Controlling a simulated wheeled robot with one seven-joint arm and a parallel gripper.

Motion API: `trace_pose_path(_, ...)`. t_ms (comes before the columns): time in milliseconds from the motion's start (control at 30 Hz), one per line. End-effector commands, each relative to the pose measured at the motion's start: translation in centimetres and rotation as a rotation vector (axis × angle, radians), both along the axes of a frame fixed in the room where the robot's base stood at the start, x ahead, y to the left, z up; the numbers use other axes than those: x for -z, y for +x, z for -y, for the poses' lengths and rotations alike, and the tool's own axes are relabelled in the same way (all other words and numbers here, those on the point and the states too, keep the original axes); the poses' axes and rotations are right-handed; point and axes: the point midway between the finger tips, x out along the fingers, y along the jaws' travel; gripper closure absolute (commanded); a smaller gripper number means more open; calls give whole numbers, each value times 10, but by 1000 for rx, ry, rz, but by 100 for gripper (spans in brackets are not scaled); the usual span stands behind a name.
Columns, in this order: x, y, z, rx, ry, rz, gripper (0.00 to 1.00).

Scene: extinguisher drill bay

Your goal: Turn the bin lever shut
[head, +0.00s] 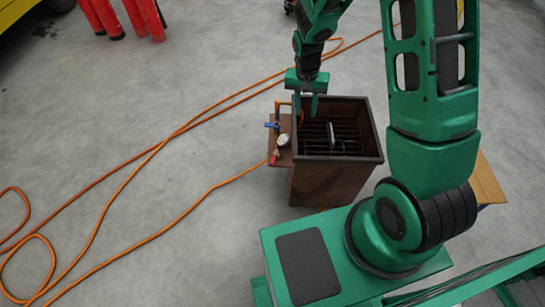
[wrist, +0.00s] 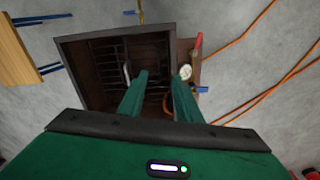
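The bin (head: 338,183) is an open dark brown box with a grate inside. On its left side, a small shelf carries pipework with a blue lever (head: 272,125), a round white gauge (head: 283,140) and a red lever (head: 275,157). I cannot tell which is the bin lever. My gripper (head: 306,108) is above the bin's left rim, to the right of the blue lever. In the wrist view its fingers (wrist: 161,80) are apart with nothing held, and the blue lever (wrist: 202,89) and red lever (wrist: 199,40) lie right of them. The fingers hide part of the bin.
A pale upright piece (head: 331,131) stands in the bin. Orange hoses (head: 150,150) cross the floor at left, one reaching the shelf. Red cylinders (head: 155,22) stand at the back left. A wooden-topped bench (head: 487,180) is at right. Floor left of the bin is otherwise clear.

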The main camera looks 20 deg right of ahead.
Motion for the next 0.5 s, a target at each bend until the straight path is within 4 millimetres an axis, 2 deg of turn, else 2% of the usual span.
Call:
trace_pose_path(33, 22, 4, -14, -4, 8, -8, 69)
trace_pose_path(300, 116, 16, -78, 12, 60, -6, 69)
trace_pose_path(400, 140, 15, -95, 21, 75, -6, 69)
trace_pose_path(500, 155, 14, -105, 29, 85, -6, 69)
